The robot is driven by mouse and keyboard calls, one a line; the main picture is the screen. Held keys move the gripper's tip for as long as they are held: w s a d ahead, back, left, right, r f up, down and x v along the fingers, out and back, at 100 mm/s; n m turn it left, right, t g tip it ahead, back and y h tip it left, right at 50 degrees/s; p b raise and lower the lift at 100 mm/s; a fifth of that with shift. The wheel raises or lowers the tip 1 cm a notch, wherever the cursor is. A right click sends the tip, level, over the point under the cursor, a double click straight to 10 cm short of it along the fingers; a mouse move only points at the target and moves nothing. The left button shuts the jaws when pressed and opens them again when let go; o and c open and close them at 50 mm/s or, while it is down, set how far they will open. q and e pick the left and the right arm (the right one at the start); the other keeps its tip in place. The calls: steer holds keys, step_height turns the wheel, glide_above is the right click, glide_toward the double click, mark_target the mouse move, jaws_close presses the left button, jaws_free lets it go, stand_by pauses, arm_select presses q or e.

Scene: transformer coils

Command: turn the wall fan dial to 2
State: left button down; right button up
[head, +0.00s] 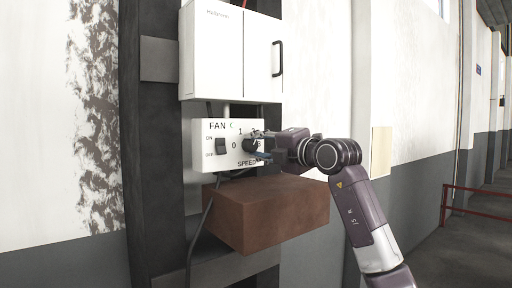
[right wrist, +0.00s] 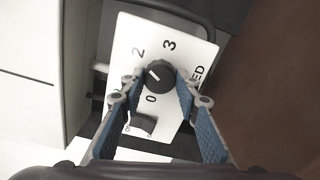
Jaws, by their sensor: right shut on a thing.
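The white fan panel (head: 203,165) is on the wall, with a black speed dial (head: 248,145) at its right; numbers 0, 1 and SPEED show around it. In the right wrist view, the round dial (right wrist: 160,77) sits between the blue-padded fingers of my right gripper (right wrist: 158,88), which is shut on it. A short white mark on the dial points to the upper left, toward the side of the 2; its exact setting is hard to tell. The 1 is hidden there by a finger. In the head view my right gripper (head: 262,146) reaches the dial from the right. My left gripper is out of view.
A black ON/OFF switch (head: 221,146) is left of the dial. A white cabinet (head: 215,55) hangs just above the panel. A brown box-like block (head: 265,213) juts out just below my right gripper. A dark cable (head: 192,240) runs down at the left.

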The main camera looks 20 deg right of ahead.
steer(key=o, duration=0.8)
steer(key=shift+f, duration=0.25)
steer(key=o, duration=0.3)
steer(key=shift+r, duration=0.15)
steer(key=shift+o, duration=0.2)
steer(key=v, duration=1.2)
